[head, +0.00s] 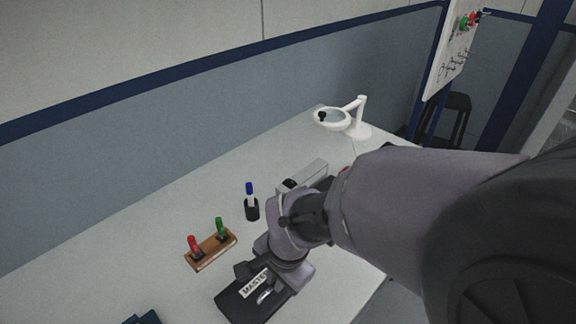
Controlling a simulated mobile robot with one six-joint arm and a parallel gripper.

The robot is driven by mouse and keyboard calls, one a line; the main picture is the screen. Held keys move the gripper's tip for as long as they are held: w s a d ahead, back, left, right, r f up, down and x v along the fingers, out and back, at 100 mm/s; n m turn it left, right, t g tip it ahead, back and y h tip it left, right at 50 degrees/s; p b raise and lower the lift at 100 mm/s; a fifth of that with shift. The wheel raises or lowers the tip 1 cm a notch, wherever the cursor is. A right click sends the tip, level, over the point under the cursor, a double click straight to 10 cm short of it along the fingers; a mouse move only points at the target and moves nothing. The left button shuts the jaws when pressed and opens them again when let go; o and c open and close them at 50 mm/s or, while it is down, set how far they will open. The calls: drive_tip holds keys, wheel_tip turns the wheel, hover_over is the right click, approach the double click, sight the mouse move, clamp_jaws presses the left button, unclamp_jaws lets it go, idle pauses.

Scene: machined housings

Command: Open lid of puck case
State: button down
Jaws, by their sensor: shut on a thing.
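The puck case (236,305) is a black case at the bottom centre of the head view, on the white table. It bears a white label that reads "MASTER", partly covered at its right end. A curved silver handle (266,296) shows beside the label. My gripper (268,285) is over the case, coming from the upper right, and is shut at the handle on the lid. The fingertips are largely hidden by my wrist, so the exact contact does not show. The lid looks down, but its far edge is hidden.
On the table (130,270), a wooden block (211,251) holds a red and a green piece. A black cup (252,210) holds a blue-capped marker. A grey box (305,176) and white magnifier lamp (357,125) stand behind. A dark blue object (143,318) lies at the bottom edge.

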idle(0.7)
drive_tip(key=p, duration=0.1)
drive_tip(key=r+p, duration=0.1)
drive_tip(key=p, duration=0.1)
drive_tip(key=shift+w+a+r+g+h, duration=0.15)
drive_tip(key=shift+a+r+g+h, duration=0.05)
drive_tip(key=shift+a+g+h, duration=0.1)
drive_tip(key=w+a+r+g+h+p, duration=0.2)
drive_tip(key=w+a+g+h+p, duration=0.4)
drive_tip(key=p, duration=1.1)
drive_tip(key=shift+w+a+r+h, duration=0.25)
drive_tip(key=shift+a+r+h, duration=0.15)
drive_tip(key=shift+a+h, duration=0.45)
drive_tip(key=shift+g, duration=0.3)
